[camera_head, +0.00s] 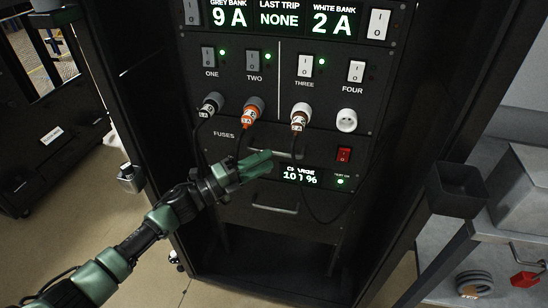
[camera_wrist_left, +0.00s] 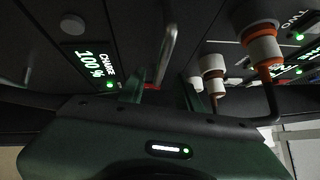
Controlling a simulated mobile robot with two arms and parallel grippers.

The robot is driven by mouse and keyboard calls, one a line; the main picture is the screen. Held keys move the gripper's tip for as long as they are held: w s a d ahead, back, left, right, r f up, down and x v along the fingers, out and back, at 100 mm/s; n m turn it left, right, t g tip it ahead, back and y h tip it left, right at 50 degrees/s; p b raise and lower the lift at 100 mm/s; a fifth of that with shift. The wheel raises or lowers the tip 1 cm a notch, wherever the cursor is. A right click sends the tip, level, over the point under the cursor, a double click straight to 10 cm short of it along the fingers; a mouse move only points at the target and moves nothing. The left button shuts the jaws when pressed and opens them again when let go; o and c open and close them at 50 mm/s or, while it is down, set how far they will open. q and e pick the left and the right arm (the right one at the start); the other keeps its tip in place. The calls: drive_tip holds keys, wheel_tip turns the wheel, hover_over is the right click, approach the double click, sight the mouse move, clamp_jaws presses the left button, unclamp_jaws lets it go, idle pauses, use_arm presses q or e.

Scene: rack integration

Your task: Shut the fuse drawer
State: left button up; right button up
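The fuse drawer (camera_head: 245,141) is a dark front marked FUSES in the rack, with a pale bar handle (camera_head: 285,154). I cannot tell from here whether it stands out from the rack face. My left gripper (camera_head: 268,163) has green fingers and is at the handle's lower left, partly covering it. In the left wrist view, the handle (camera_wrist_left: 169,45) rises just beyond the gap between the two spread fingertips (camera_wrist_left: 165,95). The gripper looks open and empty; whether it touches the handle is unclear. My right gripper is not in view.
Above are plugs with hanging cables (camera_head: 253,111) and a row of switches (camera_head: 255,60). A lower handle (camera_head: 275,208) is below. A grey bench (camera_head: 500,240) stands at the right.

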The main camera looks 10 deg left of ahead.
use_arm(q)
drive_tip(key=shift+v, duration=1.7)
drive_tip(key=a+f+n+t+y+p, duration=0.1)
drive_tip(key=a+f+n+y, duration=0.4)
drive_tip(key=f, duration=0.5)
drive_tip(key=a+f+n+y, duration=0.25)
drive_tip(key=f+n, duration=0.35)
drive_tip(key=f, duration=0.3)
drive_tip(key=s+a+f+n+g+y, duration=0.1)
drive_tip(key=s+f+n+y, duration=0.15)
drive_tip(key=s+f, duration=0.4)
drive_tip(key=s+a+f+n+g+y, duration=0.2)
drive_tip(key=s+f+n, duration=0.2)
drive_tip(key=f, duration=0.6)
drive_tip(key=s+f+n+g+y+p, duration=0.2)
drive_tip(key=s+f+n+g, duration=0.25)
drive_tip(key=s+f, duration=0.95)
drive_tip(key=s+d+f+n+g, duration=0.1)
drive_tip(key=s+g, duration=0.1)
drive_tip(key=s, duration=0.7)
drive_tip(key=s+d+f+n+g, duration=0.2)
drive_tip(key=s, duration=0.7)
drive_tip(key=s+d+f+n+g, duration=0.1)
drive_tip(key=s+f+g, duration=0.1)
drive_tip(key=s, duration=0.7)
drive_tip(key=shift+d+f+n, duration=0.25)
drive_tip(key=shift+d+n, duration=0.05)
drive_tip(key=shift+d, duration=0.1)
drive_tip(key=shift+s, duration=0.1)
